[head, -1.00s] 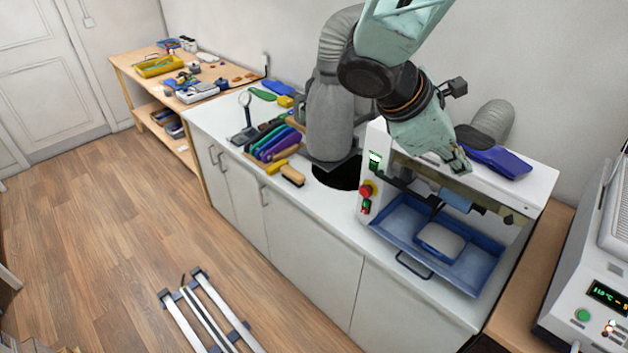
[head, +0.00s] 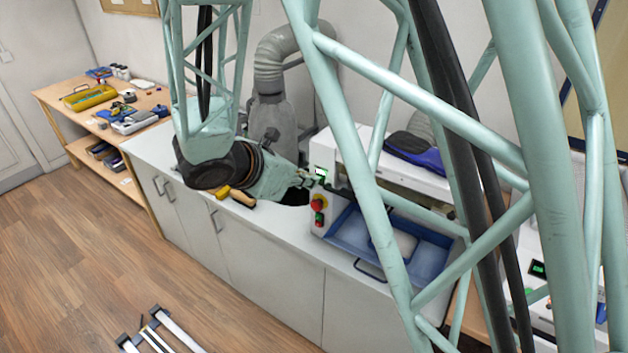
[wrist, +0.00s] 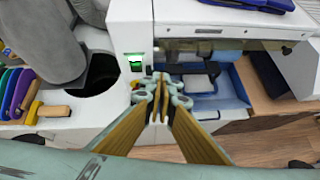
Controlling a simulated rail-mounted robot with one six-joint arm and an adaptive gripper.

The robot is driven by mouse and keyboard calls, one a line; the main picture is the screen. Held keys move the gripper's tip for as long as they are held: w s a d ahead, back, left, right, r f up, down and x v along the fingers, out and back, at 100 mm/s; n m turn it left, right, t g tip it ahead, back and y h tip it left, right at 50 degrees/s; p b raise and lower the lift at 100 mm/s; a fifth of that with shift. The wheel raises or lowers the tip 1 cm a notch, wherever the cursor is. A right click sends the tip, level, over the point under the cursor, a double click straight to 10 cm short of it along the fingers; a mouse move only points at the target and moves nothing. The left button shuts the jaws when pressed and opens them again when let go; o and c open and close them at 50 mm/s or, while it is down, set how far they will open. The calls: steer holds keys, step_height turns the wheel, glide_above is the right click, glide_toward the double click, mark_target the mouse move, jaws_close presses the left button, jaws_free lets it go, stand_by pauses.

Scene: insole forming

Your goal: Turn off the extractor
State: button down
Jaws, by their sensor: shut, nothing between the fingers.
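The grey extractor (head: 268,128), a column with a ribbed hose, stands at the back of the white counter beside a dark round hole. In the wrist view the extractor (wrist: 48,35) is at the upper left. A green-lit switch (head: 321,172) is on the left front corner of the white machine. In the wrist view this switch (wrist: 136,63) lies just left of my fingertips. My gripper (head: 311,180) is shut and empty, close in front of the switch. In the wrist view its fingertips (wrist: 161,88) are together. I cannot tell whether they touch the panel.
A red button (head: 319,203) sits below the switch, with a green one under it. The white machine (head: 400,178) holds a blue tray (head: 350,235) and carries a blue-and-black object (head: 415,152) on top. Handled tools (wrist: 40,112) lie left of the hole. My own frame covers the right side.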

steer(key=a+f+n+t+y, duration=0.1)
steer(key=a+f+n, duration=0.1)
steer(key=a, duration=0.3)
steer(key=shift+a+f, duration=0.35)
steer(key=shift+a, duration=0.05)
steer(key=shift+w+d, duration=0.1)
steer(key=shift+w, duration=0.05)
steer(key=w+d+r+p+x, duration=0.1)
steer(key=r+p+x, duration=0.1)
steer(key=x, duration=1)
steer(key=shift+w+d, duration=0.15)
steer(key=shift+w, duration=0.2)
steer(key=shift+f, duration=0.1)
steer(key=shift+p, duration=0.35)
